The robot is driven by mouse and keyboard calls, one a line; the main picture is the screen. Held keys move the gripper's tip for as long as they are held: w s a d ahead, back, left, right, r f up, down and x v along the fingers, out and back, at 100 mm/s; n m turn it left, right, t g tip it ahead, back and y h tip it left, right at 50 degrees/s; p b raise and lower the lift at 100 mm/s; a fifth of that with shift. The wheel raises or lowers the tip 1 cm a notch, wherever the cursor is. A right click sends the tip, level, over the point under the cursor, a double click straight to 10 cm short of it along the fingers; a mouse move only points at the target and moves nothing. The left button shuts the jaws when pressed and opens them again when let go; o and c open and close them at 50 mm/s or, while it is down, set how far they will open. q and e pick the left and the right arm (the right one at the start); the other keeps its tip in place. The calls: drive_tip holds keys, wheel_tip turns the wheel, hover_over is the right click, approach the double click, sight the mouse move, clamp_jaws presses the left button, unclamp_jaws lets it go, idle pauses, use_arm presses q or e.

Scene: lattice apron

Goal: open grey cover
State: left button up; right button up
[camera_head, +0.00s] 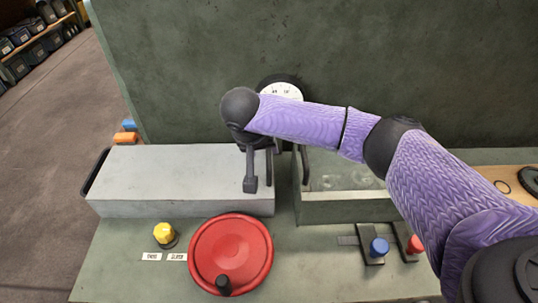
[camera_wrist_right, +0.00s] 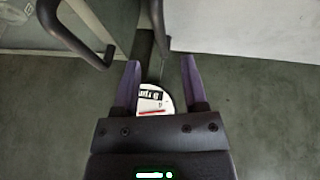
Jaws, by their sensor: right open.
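The grey cover (camera_head: 165,170) is a long, light grey box-shaped piece at the left of the green bench, with a dark bar handle (camera_head: 96,170) at its left end. It appears lowered. A pale grey surface, probably its side, shows at the right wrist view's upper right (camera_wrist_right: 255,30). My right gripper (camera_head: 258,172) is over the cover's right end, by the gap to the green box; its fingers also show apart in the right wrist view (camera_wrist_right: 161,84). Nothing is gripped between them. Whether they touch the cover is unclear. My left gripper is not in view.
An open-looking green box (camera_head: 345,208) with a dark handle (camera_head: 305,168) stands right of the gap. A white dial (camera_head: 282,90) is behind my arm. A red handwheel (camera_head: 230,252), yellow knob (camera_head: 164,234), blue knob (camera_head: 379,246) and red knob (camera_head: 415,244) are in front.

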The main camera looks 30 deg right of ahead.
sight(268, 159)
drive_tip(key=b+x, duration=0.1)
drive_tip(key=x, duration=0.4)
drive_tip(key=shift+f+b, duration=0.2)
drive_tip(key=shift+b, duration=0.1)
clamp_jaws()
idle(1.0)
